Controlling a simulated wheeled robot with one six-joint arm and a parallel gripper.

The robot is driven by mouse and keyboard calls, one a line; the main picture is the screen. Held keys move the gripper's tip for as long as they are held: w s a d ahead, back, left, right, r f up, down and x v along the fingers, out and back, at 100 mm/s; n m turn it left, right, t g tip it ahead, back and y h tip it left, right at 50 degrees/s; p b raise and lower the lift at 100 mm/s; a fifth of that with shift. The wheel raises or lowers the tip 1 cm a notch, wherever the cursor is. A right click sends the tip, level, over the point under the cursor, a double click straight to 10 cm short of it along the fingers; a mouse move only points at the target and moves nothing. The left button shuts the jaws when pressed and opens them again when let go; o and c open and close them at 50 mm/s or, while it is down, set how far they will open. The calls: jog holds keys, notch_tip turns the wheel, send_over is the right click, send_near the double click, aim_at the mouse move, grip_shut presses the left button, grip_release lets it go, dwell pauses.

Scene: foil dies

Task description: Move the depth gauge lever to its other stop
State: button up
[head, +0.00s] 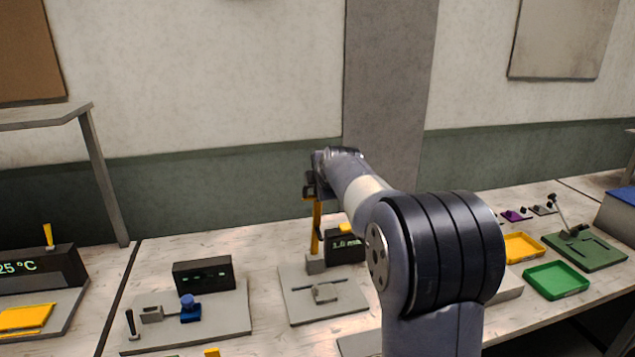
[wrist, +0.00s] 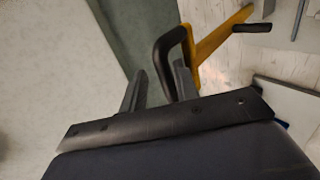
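The lever is a yellow arm (head: 316,228) standing nearly upright from a grey block on the middle plate, beside a small display. In the wrist view the yellow arm (wrist: 215,42) carries a black bent handle (wrist: 162,60) at its end. My gripper (head: 311,188) is at the top of the lever. In the wrist view the handle lies between the two fingers of my gripper (wrist: 160,82), close to the right finger, with a gap to the left one. The fingers look open. Whether the right finger touches the handle is unclear.
The grey plate (head: 300,306) bears a slot and a small bracket. To its left is another plate (head: 225,318) with a blue knob and dark display. On the right are a yellow tray (head: 523,247), a green tray (head: 556,280) and a green plate with a black-knobbed lever (head: 584,250).

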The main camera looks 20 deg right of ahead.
jog(key=b+v, duration=0.2)
jog(key=v, duration=0.8)
jog(key=shift+r, duration=0.2)
jog(key=p+x, duration=0.2)
jog(key=x, duration=0.7)
jog(key=shift+s, duration=0.1)
jog(key=shift+w+f, duration=0.45)
